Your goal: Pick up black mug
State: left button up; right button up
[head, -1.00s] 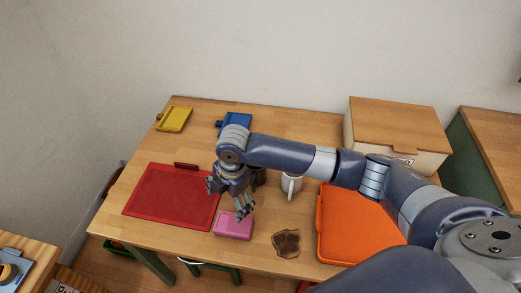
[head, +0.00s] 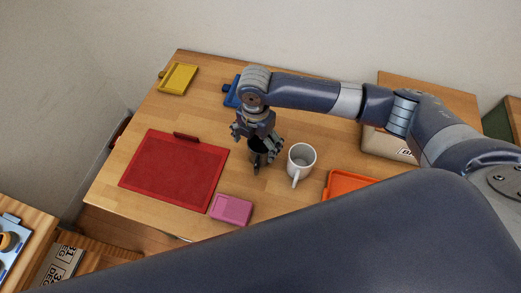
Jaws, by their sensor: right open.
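The black mug (head: 258,148) stands on the wooden table, partly hidden by my right gripper (head: 256,150). My right gripper is open and reaches down from above, with its fingers around or just in front of the mug's upper part. I cannot tell whether they touch it. A white mug (head: 301,160) stands close to the right of the black one, its handle toward the front. My left gripper is not in view.
A red tray (head: 175,171) lies left, a pink box (head: 231,209) in front, and an orange tray (head: 347,184) to the right, partly hidden by my arm. Yellow (head: 179,79) and blue (head: 230,97) items lie at the back. A box (head: 386,145) stands back right.

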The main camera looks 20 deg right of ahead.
jog(key=p, duration=0.1)
send_over(259, 151)
jog(key=s, duration=0.2)
jog(key=f, duration=0.5)
jog(key=shift+s+a, duration=0.2)
jog(key=shift+a, duration=0.1)
jog(key=shift+f, duration=0.3)
jog(key=shift+c, duration=0.8)
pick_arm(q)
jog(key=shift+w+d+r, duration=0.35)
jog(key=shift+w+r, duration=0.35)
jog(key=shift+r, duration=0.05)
pick_arm(e)
jog(key=c, duration=1.2)
